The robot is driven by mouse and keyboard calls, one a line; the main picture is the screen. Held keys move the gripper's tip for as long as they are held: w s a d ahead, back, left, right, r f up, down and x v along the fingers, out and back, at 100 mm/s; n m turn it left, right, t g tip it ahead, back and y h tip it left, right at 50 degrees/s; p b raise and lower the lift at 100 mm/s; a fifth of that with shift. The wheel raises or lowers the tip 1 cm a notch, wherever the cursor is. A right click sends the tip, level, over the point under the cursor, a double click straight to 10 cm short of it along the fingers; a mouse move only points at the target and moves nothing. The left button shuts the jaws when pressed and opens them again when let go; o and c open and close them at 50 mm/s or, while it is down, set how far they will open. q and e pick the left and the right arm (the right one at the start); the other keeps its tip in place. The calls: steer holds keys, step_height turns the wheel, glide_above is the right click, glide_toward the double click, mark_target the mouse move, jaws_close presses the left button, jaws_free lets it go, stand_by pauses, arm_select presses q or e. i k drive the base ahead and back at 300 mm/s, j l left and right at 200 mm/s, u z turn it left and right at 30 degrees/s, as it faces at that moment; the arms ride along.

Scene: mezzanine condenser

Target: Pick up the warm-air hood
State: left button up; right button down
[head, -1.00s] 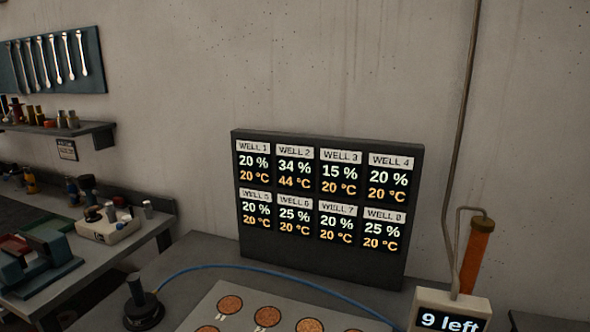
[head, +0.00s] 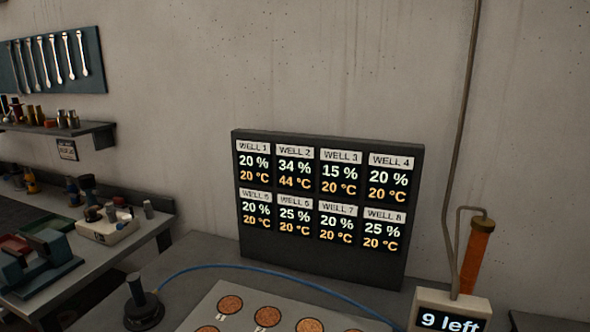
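A black round-based piece with an upright handle (head: 138,302) stands on the grey bench at the lower left, beside a pale plate. It may be the warm-air hood, but I cannot tell for certain. A blue hose (head: 235,266) arcs from near it across the bench behind the plate. The pale plate (head: 225,322) has several round brown-orange wells and is cut off by the bottom edge. Neither of my grippers is in view.
A dark display panel (head: 330,265) stands behind the plate, showing readings for wells. At right is a box reading "9 left" (head: 450,300) with an orange cylinder (head: 476,255) by it. A cluttered side bench (head: 110,250) is at left, below a shelf (head: 80,128).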

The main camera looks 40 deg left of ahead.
mark_target(142, 309)
steer(key=u, duration=2.25)
steer(key=i+j+z, duration=0.5)
steer(key=j+z, duration=0.15)
steer(key=i+j+z, duration=0.2)
steer(key=j+z, duration=0.15)
steer(key=j, duration=0.2)
